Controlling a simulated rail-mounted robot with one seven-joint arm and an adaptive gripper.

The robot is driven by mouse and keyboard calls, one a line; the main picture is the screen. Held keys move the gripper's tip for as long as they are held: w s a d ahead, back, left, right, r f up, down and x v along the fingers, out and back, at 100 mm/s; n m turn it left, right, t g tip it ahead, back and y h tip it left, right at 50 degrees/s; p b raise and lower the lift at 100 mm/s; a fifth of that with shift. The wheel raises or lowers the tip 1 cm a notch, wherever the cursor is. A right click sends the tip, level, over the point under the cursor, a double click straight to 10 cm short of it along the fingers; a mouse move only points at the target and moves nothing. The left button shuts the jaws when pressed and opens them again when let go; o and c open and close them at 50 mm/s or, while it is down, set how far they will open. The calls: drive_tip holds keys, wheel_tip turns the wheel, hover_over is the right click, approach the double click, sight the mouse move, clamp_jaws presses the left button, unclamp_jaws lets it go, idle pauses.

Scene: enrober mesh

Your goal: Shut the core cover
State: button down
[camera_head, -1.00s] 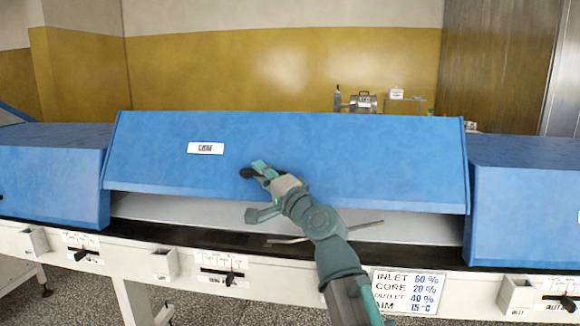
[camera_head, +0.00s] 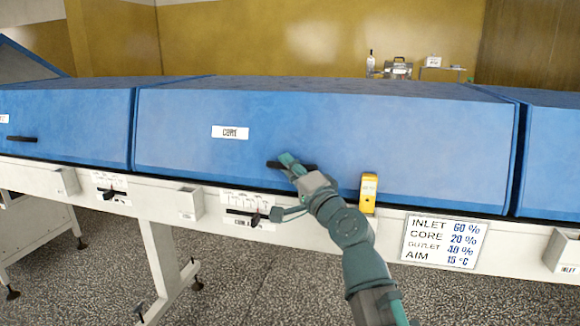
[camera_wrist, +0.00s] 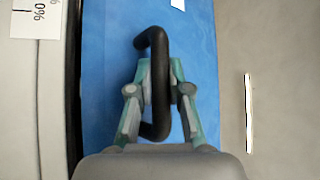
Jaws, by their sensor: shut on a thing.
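The core cover (camera_head: 330,135) is a long blue lid with a white CORE label (camera_head: 230,132). It lies down on the white frame, its front lower edge at the frame's top edge, level with the covers beside it. Its black bar handle (camera_head: 275,164) is on the lower front face. My gripper (camera_head: 290,166) is at that handle. In the wrist view the handle (camera_wrist: 159,60) runs between the two teal fingers, and my gripper (camera_wrist: 160,100) is shut on it. Part of the handle is hidden behind my gripper in the head view.
Blue covers stand left (camera_head: 65,125) and right (camera_head: 555,155) of the core cover. A yellow device (camera_head: 369,192) stands at the front edge, right of my gripper. A settings sign (camera_head: 443,241) and slider panels (camera_head: 245,205) are on the white frame. Speckled floor lies in front.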

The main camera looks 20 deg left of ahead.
sight(289, 132)
drive_tip(key=shift+s+f, duration=0.3)
drive_tip(key=shift+f, duration=0.35)
drive_tip(key=c, duration=1.4)
unclamp_jaws()
drive_tip(key=shift+w+f, duration=0.1)
drive_tip(key=shift+o, duration=0.2)
drive_tip(key=shift+w+r, duration=0.15)
drive_tip(key=shift+r, duration=0.3)
drive_tip(key=shift+r, duration=0.3)
wheel_tip(289, 132, up, 8)
drive_tip(key=shift+w+a+f, duration=0.1)
drive_tip(key=shift+w, duration=0.05)
drive_tip(key=shift+s+r, duration=0.2)
drive_tip(key=shift+r, duration=0.65)
